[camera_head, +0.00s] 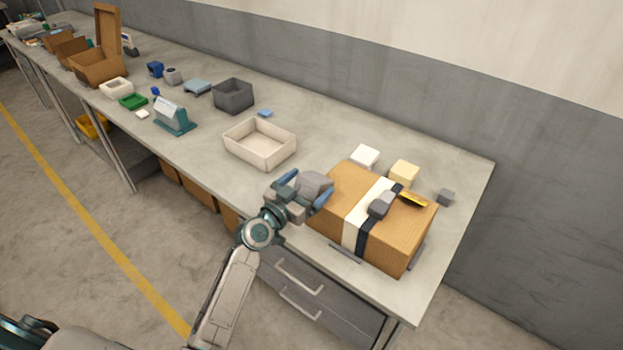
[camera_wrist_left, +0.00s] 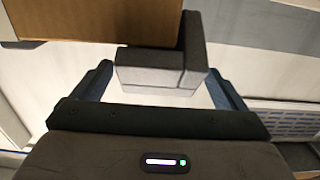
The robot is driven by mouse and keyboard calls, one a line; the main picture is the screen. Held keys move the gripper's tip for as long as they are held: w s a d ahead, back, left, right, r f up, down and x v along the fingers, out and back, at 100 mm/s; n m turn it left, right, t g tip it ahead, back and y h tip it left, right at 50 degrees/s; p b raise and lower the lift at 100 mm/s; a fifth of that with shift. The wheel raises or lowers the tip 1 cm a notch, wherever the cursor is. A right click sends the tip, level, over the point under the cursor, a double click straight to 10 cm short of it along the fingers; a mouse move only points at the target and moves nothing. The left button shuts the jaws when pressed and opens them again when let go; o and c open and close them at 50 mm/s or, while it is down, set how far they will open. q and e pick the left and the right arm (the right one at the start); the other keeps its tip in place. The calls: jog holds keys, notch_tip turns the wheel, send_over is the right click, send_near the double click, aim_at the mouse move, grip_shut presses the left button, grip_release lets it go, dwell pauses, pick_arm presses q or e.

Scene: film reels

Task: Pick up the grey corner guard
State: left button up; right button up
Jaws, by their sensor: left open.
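The grey corner guard (camera_head: 317,182) sits at the left end of the strapped cardboard box (camera_head: 335,208). In the left wrist view the guard (camera_wrist_left: 150,68) is a pale grey, angled block against the box's brown edge (camera_wrist_left: 95,22). My left gripper (camera_head: 305,189) is at the guard, in front of the box's left end. Its blue fingers are spread, and in the wrist view the open gripper (camera_wrist_left: 160,72) has one finger on each side of the guard, with gaps showing. The gripper hides part of the guard in the head view. My right gripper is not in view.
A cream tray (camera_head: 232,147) stands left of the box. A white block (camera_head: 365,156), a yellow block (camera_head: 404,172) and a small grey cube (camera_head: 446,197) lie behind and right of it. The table's (camera_head: 462,225) right end is mostly clear.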

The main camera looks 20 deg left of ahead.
pick_arm(q)
jog(key=x, duration=0.2)
jog(key=shift+w+d, duration=0.15)
jog(key=shift+w, duration=0.1)
jog(key=shift+f, duration=0.1)
jog(key=shift+s, duration=0.1)
jog(key=c, duration=1.1)
jog(key=shift+c, duration=0.2)
